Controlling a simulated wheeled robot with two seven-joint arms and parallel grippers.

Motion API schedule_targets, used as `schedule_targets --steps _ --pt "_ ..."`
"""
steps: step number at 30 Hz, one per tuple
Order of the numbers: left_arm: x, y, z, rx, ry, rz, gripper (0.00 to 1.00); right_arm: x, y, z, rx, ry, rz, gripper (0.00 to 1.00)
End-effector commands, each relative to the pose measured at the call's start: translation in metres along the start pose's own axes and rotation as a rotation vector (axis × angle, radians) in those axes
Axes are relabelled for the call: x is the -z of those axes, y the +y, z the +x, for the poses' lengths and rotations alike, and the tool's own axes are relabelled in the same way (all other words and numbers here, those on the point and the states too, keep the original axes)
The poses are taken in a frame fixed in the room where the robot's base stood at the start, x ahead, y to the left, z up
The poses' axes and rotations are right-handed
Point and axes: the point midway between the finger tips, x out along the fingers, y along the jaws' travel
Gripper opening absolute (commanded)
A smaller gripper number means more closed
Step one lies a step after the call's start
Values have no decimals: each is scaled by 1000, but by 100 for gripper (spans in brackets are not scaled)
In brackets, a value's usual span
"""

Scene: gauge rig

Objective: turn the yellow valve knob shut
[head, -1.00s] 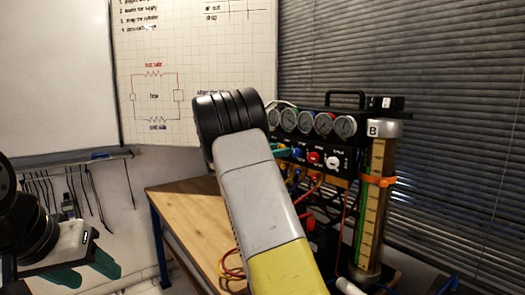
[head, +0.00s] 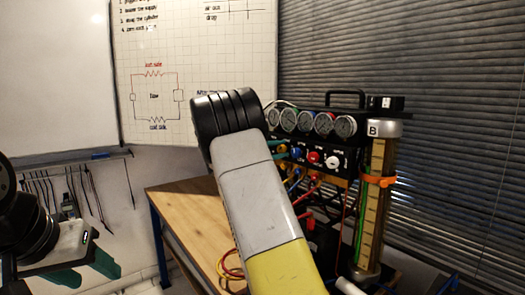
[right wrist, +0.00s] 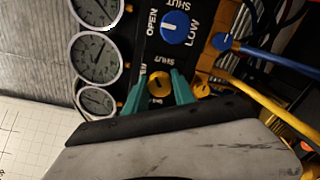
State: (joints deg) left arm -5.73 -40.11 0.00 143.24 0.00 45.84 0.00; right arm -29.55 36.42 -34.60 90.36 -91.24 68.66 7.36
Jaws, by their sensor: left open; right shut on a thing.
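The yellow valve knob (right wrist: 159,86) is on the black panel in the right wrist view, with a "SHUT" label beside it. My right gripper (right wrist: 159,78) has its two green fingers on either side of the knob and is shut on it. The knob's pointer is too small to read surely. In the head view my right arm hides most of this gripper; green finger parts show at the panel's left end. My left gripper (head: 88,266) is open and empty at the lower left of the head view, away from the panel.
A blue knob (right wrist: 175,27) marked OPEN, SHUT and LOW is close to the yellow one. Gauges (head: 315,121) line the rig's top. Red (head: 314,157) and white (head: 332,162) knobs sit to the right. Coloured hoses hang below. A glass column (head: 373,205) stands at right.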

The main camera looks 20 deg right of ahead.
Motion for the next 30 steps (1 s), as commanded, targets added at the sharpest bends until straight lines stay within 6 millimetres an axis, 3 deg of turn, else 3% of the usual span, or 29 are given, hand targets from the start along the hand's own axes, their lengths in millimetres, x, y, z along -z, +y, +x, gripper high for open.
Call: schedule_targets --steps 15,30 --pt "0 0 0 0 0 0 52 1 -1 -1 1 2 442 0" --pt "0 0 0 0 0 0 52 1 -2 -1 2 2 621 0"
